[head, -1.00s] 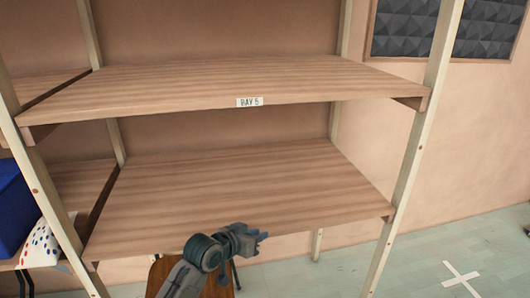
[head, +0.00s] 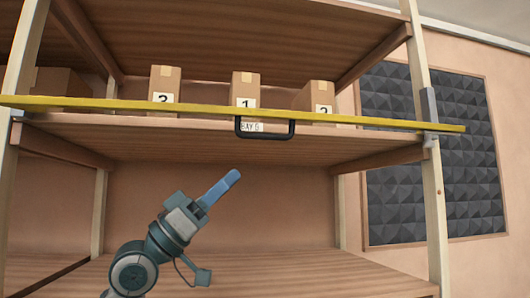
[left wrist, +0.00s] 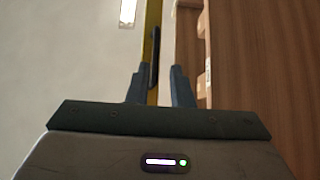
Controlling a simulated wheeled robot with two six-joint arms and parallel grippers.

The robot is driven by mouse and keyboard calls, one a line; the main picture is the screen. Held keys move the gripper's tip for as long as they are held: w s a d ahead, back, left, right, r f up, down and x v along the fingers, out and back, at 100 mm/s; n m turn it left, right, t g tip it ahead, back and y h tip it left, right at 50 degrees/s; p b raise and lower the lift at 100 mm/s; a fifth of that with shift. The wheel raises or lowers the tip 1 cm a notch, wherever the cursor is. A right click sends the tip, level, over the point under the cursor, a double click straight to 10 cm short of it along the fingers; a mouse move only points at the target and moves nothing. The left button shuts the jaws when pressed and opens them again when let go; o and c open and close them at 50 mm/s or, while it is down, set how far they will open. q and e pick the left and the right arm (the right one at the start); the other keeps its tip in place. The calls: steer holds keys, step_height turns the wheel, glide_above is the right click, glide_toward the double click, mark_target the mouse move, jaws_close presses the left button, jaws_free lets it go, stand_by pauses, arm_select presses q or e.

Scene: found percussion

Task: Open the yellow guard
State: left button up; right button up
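The yellow guard (head: 190,109) is a long bar across the front of the upper shelf, above its front edge. A black handle (head: 266,135) hangs from its middle. The bar's right end lies at a grey bracket (head: 430,118) on the right post. My left gripper (head: 222,187) is below and left of the handle, apart from it, pointing up and right. In the left wrist view the fingers (left wrist: 160,85) are spread with nothing held. The guard (left wrist: 153,30) and its dark handle (left wrist: 154,62) show beyond the gap between them. My right gripper is not in view.
Numbered cardboard boxes stand on the shelf behind the guard, including one marked 1 (head: 245,84). The lower shelf (head: 330,278) looks bare. A dark foam panel (head: 430,190) hangs on the wall at right. The space around the handle is clear.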

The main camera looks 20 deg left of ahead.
mark_target(265, 137)
arm_select(q)
steer(key=p+x, duration=0.2)
steer(key=x, duration=0.1)
steer(key=p+x, duration=0.2)
steer(key=x, duration=0.1)
steer(key=s+r+p+x, duration=0.1)
steer(key=p+x, duration=0.1)
steer(key=x, duration=0.1)
steer(key=shift+w+r, duration=0.1)
steer(key=shift+r, duration=0.25)
steer(key=shift+w+d+r+p, duration=0.35)
steer(key=shift+w+p, duration=0.05)
steer(key=shift+w, duration=0.05)
jaws_close()
